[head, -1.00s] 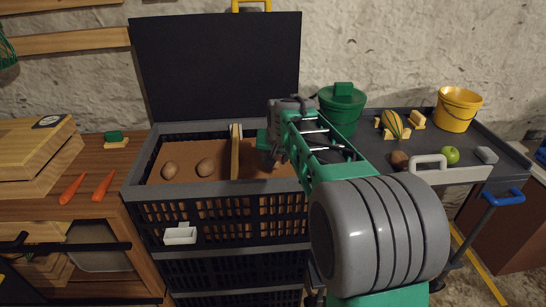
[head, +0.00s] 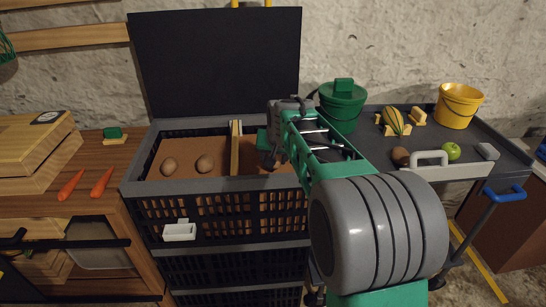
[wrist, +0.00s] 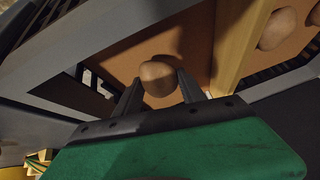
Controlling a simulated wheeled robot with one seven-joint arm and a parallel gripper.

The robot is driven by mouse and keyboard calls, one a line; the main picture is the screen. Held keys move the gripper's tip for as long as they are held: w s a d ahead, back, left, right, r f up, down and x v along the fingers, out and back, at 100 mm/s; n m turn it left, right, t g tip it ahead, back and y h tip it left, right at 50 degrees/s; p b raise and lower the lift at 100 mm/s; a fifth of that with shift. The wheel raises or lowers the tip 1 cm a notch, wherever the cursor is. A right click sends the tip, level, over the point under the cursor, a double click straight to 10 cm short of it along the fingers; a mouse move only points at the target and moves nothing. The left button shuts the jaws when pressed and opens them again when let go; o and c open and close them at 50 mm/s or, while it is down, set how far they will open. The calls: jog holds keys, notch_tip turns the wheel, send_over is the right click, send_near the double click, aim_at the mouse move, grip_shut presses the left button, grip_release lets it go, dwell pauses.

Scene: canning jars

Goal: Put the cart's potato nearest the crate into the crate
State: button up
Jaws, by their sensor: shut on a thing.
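My gripper (wrist: 158,88) is shut on a brown potato (wrist: 158,76), which sits between its two fingers in the wrist view. In the head view my gripper (head: 268,155) is over the right compartment of the black slatted crate (head: 223,186), and my arm hides part of that side. I cannot tell whether the held potato touches the crate's brown floor. Two potatoes (head: 168,166) (head: 204,164) lie in the left compartment, beyond the wooden divider (head: 235,150). On the grey cart (head: 480,135), a brown potato-like lump (head: 400,156) lies near the front edge.
The cart also holds a green apple (head: 451,151), a striped squash (head: 395,121), a yellow bucket (head: 458,105) and a green lidded bin (head: 342,106). The crate's black lid (head: 215,62) stands open behind it. Carrots (head: 102,183) lie on the wooden bench at left.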

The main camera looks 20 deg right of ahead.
jog(key=shift+f+b, duration=0.75)
jog(key=shift+f, duration=0.45)
dwell(0.4)
jog(key=o, duration=0.9)
jog(key=s+a+r+n+g+p, duration=0.1)
jog(key=s+a+r+p, duration=0.3)
jog(key=s+r+p, duration=0.35)
jog(key=s+a+r+n+p, duration=0.2)
jog(key=s+a+r+p, duration=0.2)
jog(key=s+r+p, duration=0.35)
jog(key=s+a+n+g+p, duration=0.1)
jog(key=s+a+p, duration=0.1)
jog(key=s, duration=0.3)
jog(key=s+a+r+n+g+y+p, duration=0.1)
jog(key=s+a+p, duration=0.1)
jog(key=s+p, duration=0.2)
jog(key=shift+s, duration=1.25)
